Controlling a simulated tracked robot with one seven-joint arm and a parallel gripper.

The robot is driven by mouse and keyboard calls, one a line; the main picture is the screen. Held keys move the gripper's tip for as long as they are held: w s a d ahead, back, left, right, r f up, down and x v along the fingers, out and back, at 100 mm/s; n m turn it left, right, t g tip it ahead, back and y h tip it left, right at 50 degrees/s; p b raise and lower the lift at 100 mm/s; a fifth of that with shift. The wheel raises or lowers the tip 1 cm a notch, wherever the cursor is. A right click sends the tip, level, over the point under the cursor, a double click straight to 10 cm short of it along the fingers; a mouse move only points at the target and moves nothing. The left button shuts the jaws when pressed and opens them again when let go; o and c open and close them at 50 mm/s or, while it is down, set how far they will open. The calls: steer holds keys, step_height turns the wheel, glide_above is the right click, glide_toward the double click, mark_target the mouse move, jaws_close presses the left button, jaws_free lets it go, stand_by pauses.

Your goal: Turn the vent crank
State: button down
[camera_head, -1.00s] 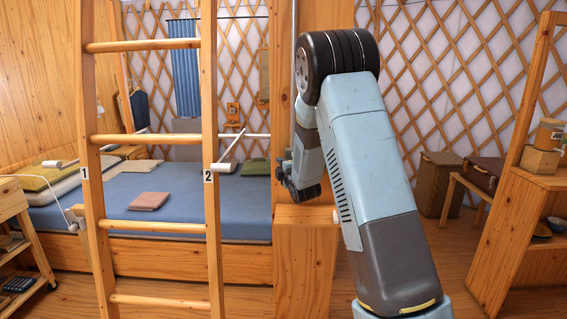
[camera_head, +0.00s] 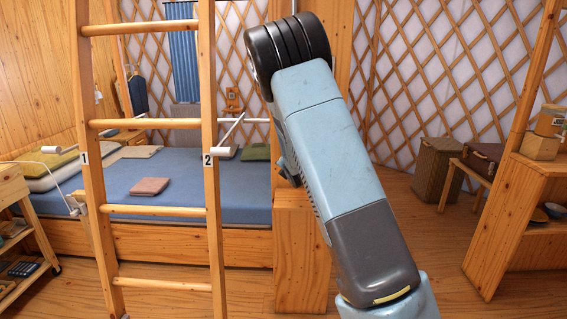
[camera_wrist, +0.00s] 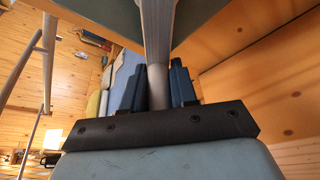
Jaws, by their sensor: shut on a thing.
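In the wrist view, my gripper (camera_wrist: 157,90) has its two dark fingers closed on either side of a grey round rod, which I take to be the vent crank's handle (camera_wrist: 157,78). A wider grey shaft (camera_wrist: 157,25) runs on from it to the top of the picture. In the head view, my arm's raised elbow and forearm hide the gripper and the handle. A thin grey rod (camera_head: 294,6) shows at the top edge, just above my elbow. I cannot see how far the crank is turned.
A wooden ladder (camera_head: 212,190) stands left, with labels 1 and 2 and white-ended rods (camera_head: 222,152) beside it. A blue bed (camera_head: 180,185) lies behind. A wooden post (camera_head: 341,40) and box (camera_head: 300,240) are close to my arm. Shelves (camera_head: 510,215) stand right.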

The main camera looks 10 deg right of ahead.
steer(key=shift+s+a+f+n, duration=0.1)
steer(key=shift+a+f+n, duration=0.05)
steer(key=shift+f+n, duration=0.3)
stand_by(0.3)
steer(key=c, duration=1.2)
jaws_free()
steer(key=shift+f, duration=0.1)
steer(key=shift+o, duration=1.2)
steer(key=shift+d+h, duration=0.2)
steer(key=shift+h, duration=0.1)
steer(key=shift+r, duration=0.2)
steer(key=v, duration=1.3)
steer(key=shift+s, duration=0.3)
steer(key=shift+r, duration=0.15)
